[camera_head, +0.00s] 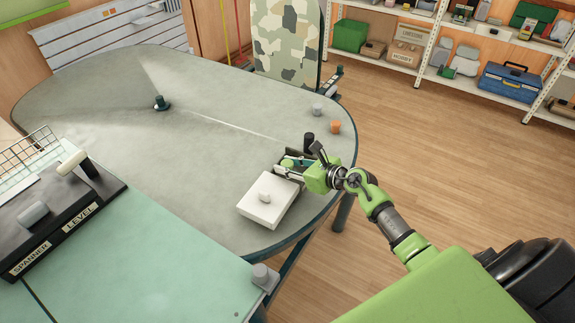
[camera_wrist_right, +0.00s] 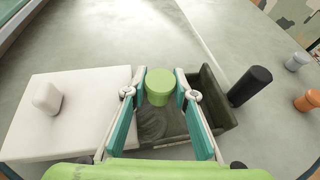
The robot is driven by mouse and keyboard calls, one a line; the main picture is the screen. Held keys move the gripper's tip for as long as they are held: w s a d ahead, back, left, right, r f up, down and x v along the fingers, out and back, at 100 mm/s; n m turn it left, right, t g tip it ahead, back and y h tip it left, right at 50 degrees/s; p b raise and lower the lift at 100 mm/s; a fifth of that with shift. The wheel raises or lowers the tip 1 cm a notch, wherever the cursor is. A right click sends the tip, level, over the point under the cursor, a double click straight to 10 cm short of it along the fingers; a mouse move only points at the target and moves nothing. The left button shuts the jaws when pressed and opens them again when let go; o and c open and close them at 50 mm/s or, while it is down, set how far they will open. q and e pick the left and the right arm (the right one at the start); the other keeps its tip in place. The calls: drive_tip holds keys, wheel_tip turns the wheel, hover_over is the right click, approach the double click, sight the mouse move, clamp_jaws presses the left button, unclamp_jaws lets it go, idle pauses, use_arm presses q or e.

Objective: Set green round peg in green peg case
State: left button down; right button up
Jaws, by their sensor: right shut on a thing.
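The green round peg (camera_wrist_right: 159,86) is upright between the fingertips of my right gripper (camera_wrist_right: 159,92), which is shut on it. The peg also shows in the head view (camera_head: 287,163). The dark green peg case (camera_wrist_right: 212,95) is an open box below the gripper. The peg is at the far-left part of the case in the wrist view; I cannot tell whether its lower end is inside or above. The fingers hide part of the case. My left gripper is not in view.
A white block with a knob (camera_head: 282,205) sits beside the case. A black peg (camera_head: 308,139), grey peg (camera_head: 317,109) and orange peg (camera_head: 335,126) stand near the right edge of the grey table (camera_head: 215,150). The table's middle is mostly clear.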

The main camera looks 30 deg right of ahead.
drive_tip(key=shift+f, duration=0.2)
idle(0.3)
drive_tip(key=o, duration=1)
drive_tip(key=v, duration=1.2)
